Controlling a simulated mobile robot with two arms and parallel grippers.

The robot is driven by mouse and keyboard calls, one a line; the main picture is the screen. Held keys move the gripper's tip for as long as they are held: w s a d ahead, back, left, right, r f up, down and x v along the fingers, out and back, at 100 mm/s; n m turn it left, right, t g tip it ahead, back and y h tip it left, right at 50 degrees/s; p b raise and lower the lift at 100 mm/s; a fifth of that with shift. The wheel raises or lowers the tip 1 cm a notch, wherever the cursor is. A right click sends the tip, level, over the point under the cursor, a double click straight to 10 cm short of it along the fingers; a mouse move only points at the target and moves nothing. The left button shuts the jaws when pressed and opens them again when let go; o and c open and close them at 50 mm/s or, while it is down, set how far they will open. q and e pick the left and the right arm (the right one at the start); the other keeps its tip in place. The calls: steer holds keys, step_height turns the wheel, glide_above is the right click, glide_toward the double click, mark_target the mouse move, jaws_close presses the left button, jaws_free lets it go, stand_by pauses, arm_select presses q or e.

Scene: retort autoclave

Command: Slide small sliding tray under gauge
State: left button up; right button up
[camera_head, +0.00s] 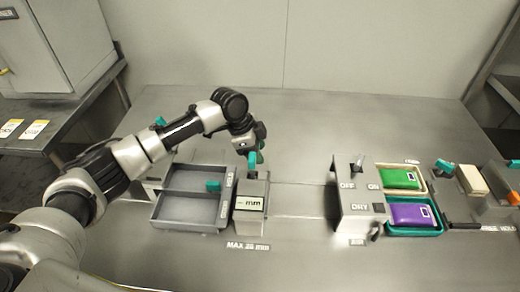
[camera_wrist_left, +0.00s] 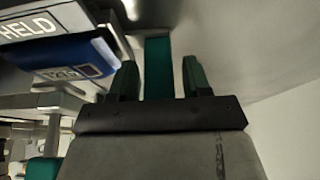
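The gauge (camera_head: 250,203), a grey block with a "-- mm" display, stands in the middle of the table behind the "MAX 28 mm" lettering. A teal upright handle (camera_head: 252,163) shows just behind it; I cannot tell for certain that it belongs to the small sliding tray, whose body is not clear. My left gripper (camera_head: 250,148) is over this spot. In the left wrist view its two green fingers (camera_wrist_left: 160,80) stand apart on either side of a teal bar (camera_wrist_left: 158,62), with gaps showing on both sides. My right gripper is not in view.
A grey two-compartment tray (camera_head: 188,227) with a teal knob (camera_head: 213,186) is left of the gauge. An OFF/ON switch box (camera_head: 358,210), a green pouch (camera_head: 401,178) and a purple pouch (camera_head: 411,214) are at right.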

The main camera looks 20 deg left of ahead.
arm_select(q)
steer(key=shift+o, duration=0.4)
steer(key=shift+r, duration=0.1)
steer(key=v, duration=1)
steer(key=shift+r, duration=0.3)
steer(key=shift+a, duration=0.15)
